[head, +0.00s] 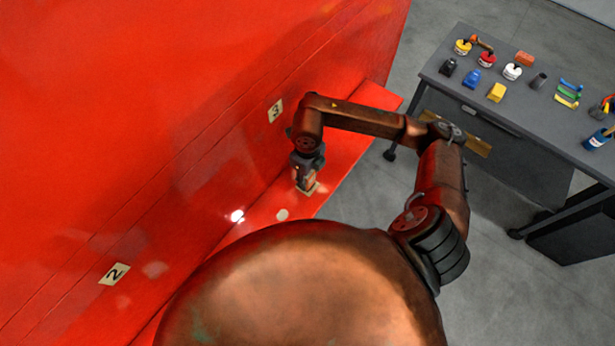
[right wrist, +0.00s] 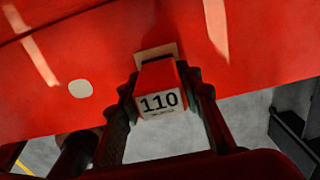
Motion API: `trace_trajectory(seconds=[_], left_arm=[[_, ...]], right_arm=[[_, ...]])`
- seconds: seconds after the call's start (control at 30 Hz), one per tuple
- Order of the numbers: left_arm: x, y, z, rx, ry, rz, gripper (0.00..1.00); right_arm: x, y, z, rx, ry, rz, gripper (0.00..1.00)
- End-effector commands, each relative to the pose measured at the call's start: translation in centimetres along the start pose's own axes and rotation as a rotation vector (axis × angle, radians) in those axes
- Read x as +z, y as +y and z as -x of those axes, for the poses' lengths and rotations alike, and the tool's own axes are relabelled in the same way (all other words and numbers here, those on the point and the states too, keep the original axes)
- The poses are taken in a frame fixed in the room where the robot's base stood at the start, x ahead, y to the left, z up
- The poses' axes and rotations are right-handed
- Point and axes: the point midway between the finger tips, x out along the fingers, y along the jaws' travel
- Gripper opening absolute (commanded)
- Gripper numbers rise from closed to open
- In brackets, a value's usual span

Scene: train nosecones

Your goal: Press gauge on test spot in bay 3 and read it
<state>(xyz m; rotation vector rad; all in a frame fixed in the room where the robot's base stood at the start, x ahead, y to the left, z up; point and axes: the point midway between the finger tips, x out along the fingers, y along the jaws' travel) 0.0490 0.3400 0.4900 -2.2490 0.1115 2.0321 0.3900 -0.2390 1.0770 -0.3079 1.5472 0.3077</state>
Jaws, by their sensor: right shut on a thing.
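My right gripper (head: 306,183) is over the low red ledge beside the number 3 label (head: 275,110). It is shut on the gauge, a red block with a white display (right wrist: 159,103) that reads 110. The small unit text under the number is too blurred to read. The gauge covers part of this patch. My left gripper is out of view.
A pale round spot (head: 282,214) lies on the ledge near the patch. A number 2 label (head: 115,273) is on the red wall at lower left. A grey workbench (head: 500,125) at right holds several coloured items. Grey floor lies between the ledge and bench.

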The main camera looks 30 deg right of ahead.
Motion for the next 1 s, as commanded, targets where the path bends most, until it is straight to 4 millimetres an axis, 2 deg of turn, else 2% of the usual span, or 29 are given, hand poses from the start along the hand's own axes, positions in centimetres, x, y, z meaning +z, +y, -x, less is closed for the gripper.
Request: trace_trajectory(seconds=[0.27, 1.0], left_arm=[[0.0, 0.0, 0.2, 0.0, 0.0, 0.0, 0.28], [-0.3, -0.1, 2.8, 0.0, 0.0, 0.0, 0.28]], right_arm=[[-0.1, 0.1, 0.3, 0.001, 0.003, 0.0, 0.05], [0.0, 0.0, 6.1, 0.0, 0.0, 0.0, 0.05]])
